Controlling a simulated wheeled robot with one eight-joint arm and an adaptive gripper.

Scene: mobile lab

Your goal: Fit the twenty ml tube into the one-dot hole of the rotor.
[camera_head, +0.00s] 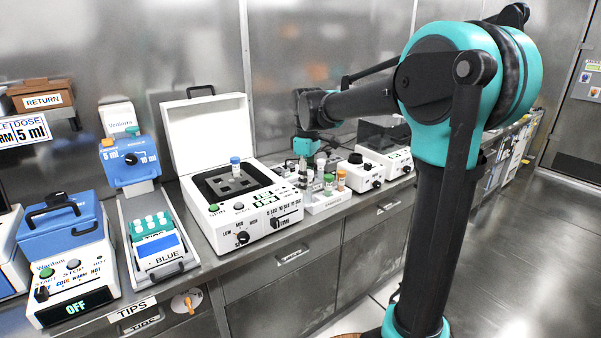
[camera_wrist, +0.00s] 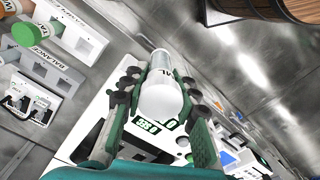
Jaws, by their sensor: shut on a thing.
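My gripper (camera_wrist: 158,98) is shut on a tube (camera_wrist: 160,72) with a clear body, some dark lettering and a white end. In the head view my gripper (camera_head: 303,172) hangs just right of the open centrifuge, above the rack side; the held tube is hard to make out there. The dark square rotor (camera_head: 218,187) sits inside the centrifuge (camera_head: 270,232). A blue-capped tube (camera_head: 235,168) stands upright in the rotor. Its dot marks are too small to read.
The centrifuge's raised lid (camera_head: 208,130) stands behind the rotor. White devices (camera_head: 362,172) stand right.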

